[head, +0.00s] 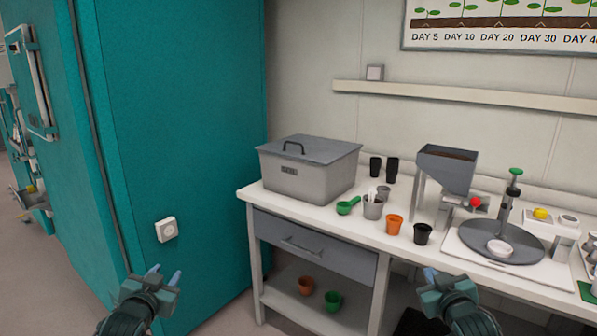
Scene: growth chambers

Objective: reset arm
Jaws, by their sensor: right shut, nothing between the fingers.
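My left gripper (165,275) is low in the head view, in front of the teal cabinet wall. Its two pale fingertips stand apart with nothing visible between them. My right gripper (433,275) is at the lower right, in front of the bench. It is shut and holds nothing; its fingertips are small and partly hidden by its own body. Both grippers are clear of the objects on the bench.
The white bench (330,218) holds a lidded grey bin (305,175), green scoop (347,205), orange pot (394,224), black pot (422,233), hopper (446,172) and round dark plate (480,240). A teal cabinet (170,120) stands left. Pots sit on the lower shelf (310,312).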

